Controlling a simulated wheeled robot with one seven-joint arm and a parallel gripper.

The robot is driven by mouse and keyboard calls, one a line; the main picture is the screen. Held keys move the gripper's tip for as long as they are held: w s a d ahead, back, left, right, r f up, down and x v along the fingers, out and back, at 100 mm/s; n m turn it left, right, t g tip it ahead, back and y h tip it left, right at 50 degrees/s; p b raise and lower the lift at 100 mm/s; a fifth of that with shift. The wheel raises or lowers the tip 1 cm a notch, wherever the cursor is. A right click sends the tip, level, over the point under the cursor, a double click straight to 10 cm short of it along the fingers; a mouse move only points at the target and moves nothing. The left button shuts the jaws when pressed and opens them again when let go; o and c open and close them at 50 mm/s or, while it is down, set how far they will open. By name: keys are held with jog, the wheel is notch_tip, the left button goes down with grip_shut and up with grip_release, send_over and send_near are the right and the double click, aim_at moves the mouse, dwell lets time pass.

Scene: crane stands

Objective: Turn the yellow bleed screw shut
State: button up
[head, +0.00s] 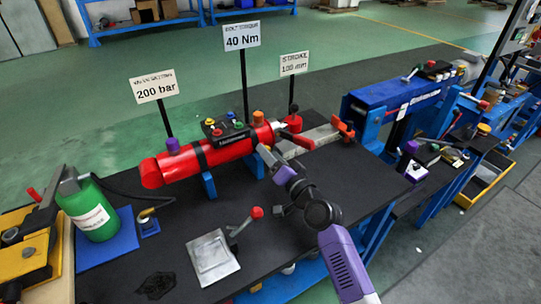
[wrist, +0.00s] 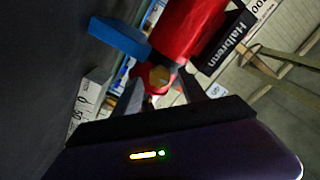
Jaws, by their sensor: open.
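A yellow, hex-like screw head (wrist: 160,77) shows in the wrist view against the red cylinder (wrist: 188,28). My gripper (wrist: 160,82) is open, with one dark finger on each side of the screw head. I cannot tell whether either finger touches it. In the head view my gripper (head: 263,153) is at the near side of the red cylinder (head: 182,167), toward its right end. The yellow screw cannot be made out there; my gripper probably covers it. The jaws appear empty.
An orange cap (head: 258,117), a purple cap (head: 172,146) and a black block (head: 222,130) with coloured knobs sit on the cylinder. A blue support (wrist: 120,38) is close to my fingers. A red-knobbed lever plate (head: 213,256) and a green bottle (head: 95,215) stand on the dark bench.

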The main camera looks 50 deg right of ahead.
jog(key=b+v, duration=0.1)
jog(key=v, duration=0.7)
jog(key=shift+w+r, duration=0.1)
dwell(0.4)
jog(key=s+a+n+g+y, duration=0.1)
jog(key=s+a+n, duration=0.3)
jog(key=s+a, duration=0.3)
jog(key=s+a+n+y, duration=0.2)
jog(key=s+a+n, duration=0.2)
jog(key=s+a, duration=0.4)
jog(key=s+a+n+g+y, duration=0.1)
jog(key=s+a+n, duration=0.3)
jog(key=s, duration=1.2)
jog(key=a+y, duration=0.1)
jog(key=a, duration=0.2)
jog(key=shift+s+a+f+g, duration=0.3)
jog(key=shift+a+f, duration=0.05)
